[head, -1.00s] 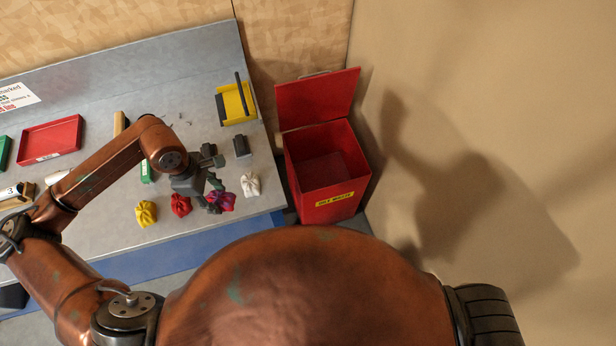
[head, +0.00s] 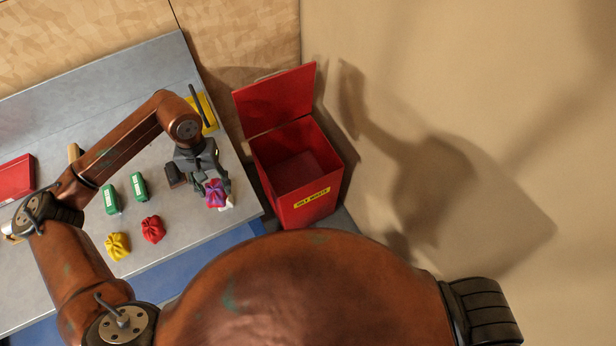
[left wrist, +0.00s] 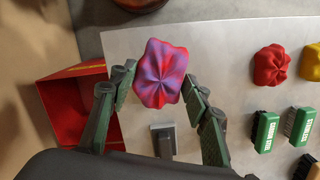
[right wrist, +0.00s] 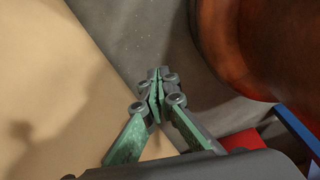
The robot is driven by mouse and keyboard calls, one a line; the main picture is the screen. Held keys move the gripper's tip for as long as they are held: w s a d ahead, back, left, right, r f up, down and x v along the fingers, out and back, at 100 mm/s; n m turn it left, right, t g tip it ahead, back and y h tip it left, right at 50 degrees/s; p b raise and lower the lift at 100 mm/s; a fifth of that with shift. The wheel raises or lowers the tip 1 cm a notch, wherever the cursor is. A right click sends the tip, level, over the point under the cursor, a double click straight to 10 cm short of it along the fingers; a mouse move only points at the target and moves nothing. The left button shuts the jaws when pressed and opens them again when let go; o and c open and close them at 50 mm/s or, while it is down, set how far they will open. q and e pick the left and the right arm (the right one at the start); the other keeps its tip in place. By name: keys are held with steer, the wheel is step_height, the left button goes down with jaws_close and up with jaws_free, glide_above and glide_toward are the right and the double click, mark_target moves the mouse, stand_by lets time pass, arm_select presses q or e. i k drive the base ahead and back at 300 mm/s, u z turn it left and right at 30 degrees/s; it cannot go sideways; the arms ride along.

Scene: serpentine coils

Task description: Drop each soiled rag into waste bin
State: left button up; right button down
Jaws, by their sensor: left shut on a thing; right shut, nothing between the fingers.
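My left gripper (head: 211,186) is shut on a purple and red rag (head: 216,193), held above the bench near its right end. The same rag shows between the fingers in the left wrist view (left wrist: 160,73). A red rag (head: 153,229) and a yellow rag (head: 117,246) lie on the bench to the left. The red waste bin (head: 297,170) stands right of the bench with its lid (head: 277,101) up, and its visible inside looks empty. My right gripper (right wrist: 155,95) is shut and empty in the right wrist view.
Two green-bodied brushes (head: 124,193) stand on the grey bench (head: 187,237). A dark block (head: 174,175) and a yellow dustpan (head: 207,110) are near my left gripper. A red tray (head: 15,180) lies at far left. A tan wall rises right of the bin.

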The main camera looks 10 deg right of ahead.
mark_target(295, 185)
steer(key=i, duration=0.6)
steer(key=z, duration=1.4)
